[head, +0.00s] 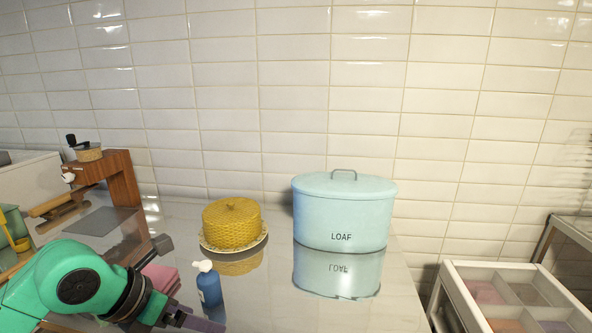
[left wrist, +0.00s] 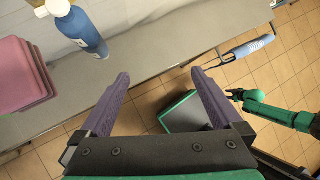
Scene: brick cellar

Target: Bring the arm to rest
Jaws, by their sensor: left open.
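My left arm comes in at the lower left of the head view. Its gripper (head: 196,320) is low at the bottom edge, partly cut off, near a blue bottle with a white pump (head: 209,287). In the left wrist view the two purple fingers of my left gripper (left wrist: 160,76) are spread apart with nothing between them. They point out past the counter's edge. A green arm, which looks like my right one, shows at the right of that view; its small dark end (left wrist: 235,94) is too small to read.
A pink stack (left wrist: 22,75) and the bottle (left wrist: 84,32) stand near the counter edge. Behind are a yellow woven dome (head: 232,222), a light blue LOAF bin (head: 343,212) and a wooden grinder stand (head: 120,178). A divided drawer unit (head: 452,295) stands right. A blue handle (left wrist: 250,48) shows beyond the fingers.

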